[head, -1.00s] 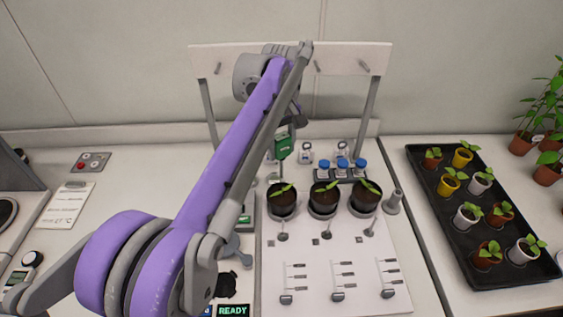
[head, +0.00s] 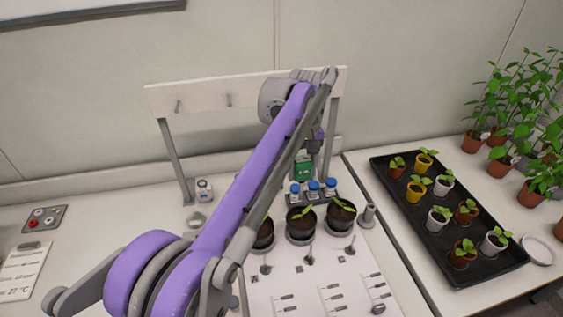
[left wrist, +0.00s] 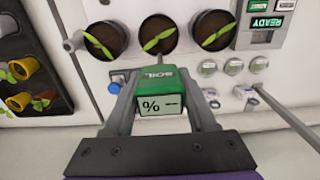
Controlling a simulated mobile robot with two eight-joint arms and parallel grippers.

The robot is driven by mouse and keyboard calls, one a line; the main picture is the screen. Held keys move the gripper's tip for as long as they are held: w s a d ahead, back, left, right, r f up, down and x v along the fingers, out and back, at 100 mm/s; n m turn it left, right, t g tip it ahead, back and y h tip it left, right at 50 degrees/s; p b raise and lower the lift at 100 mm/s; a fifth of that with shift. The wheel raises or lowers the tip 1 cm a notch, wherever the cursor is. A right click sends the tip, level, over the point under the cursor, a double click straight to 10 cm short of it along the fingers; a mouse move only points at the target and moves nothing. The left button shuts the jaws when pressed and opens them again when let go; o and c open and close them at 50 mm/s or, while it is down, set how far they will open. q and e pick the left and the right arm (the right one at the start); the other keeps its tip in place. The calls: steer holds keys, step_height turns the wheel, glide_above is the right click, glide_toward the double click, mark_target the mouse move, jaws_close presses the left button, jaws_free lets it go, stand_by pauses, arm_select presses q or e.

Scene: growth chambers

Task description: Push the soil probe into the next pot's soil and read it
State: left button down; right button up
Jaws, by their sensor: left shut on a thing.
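My left gripper (head: 306,156) is shut on the green soil probe (head: 303,168). In the left wrist view the probe (left wrist: 160,90) sits between both fingers, its display showing "%" and dashes. Three dark-soil pots with seedlings stand in a row: the left pot (head: 264,236), partly behind my arm, the middle pot (head: 300,225) and the right pot (head: 341,217). The probe appears behind the middle pot, near the blue-capped bottles. The left wrist view shows the row reversed, with the middle pot (left wrist: 155,42) beyond the probe. My right gripper is not in view.
Blue-capped bottles (head: 313,187) stand behind the pots. A grey holder (head: 368,214) stands right of them. A white rack (head: 200,96) rises behind. A black tray of seedlings (head: 500,262) lies to the right. A READY display (left wrist: 267,21) shows in the left wrist view.

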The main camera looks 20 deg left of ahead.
mark_target(301, 186)
arm_select(q)
steer(key=shift+d+f+b, duration=0.15)
steer(key=shift+f+b, duration=0.25)
steer(key=shift+f, duration=0.4)
steer(key=shift+f+b, duration=1.35)
steer(key=shift+f, duration=0.75)
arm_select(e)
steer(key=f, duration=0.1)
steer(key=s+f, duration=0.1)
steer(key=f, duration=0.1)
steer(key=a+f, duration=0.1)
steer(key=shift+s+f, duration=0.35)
arm_select(q)
steer(key=shift+p, duration=0.35)
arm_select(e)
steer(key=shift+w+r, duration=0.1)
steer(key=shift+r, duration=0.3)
arm_select(q)
steer(key=shift+f+b, duration=1.1)
steer(key=shift+f, duration=1.15)
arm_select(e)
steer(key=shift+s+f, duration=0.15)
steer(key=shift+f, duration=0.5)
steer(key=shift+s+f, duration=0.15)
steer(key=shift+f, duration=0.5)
arm_select(q)
steer(key=shift+f, duration=0.15)
steer(key=shift+c, duration=0.6)
jaws_free()
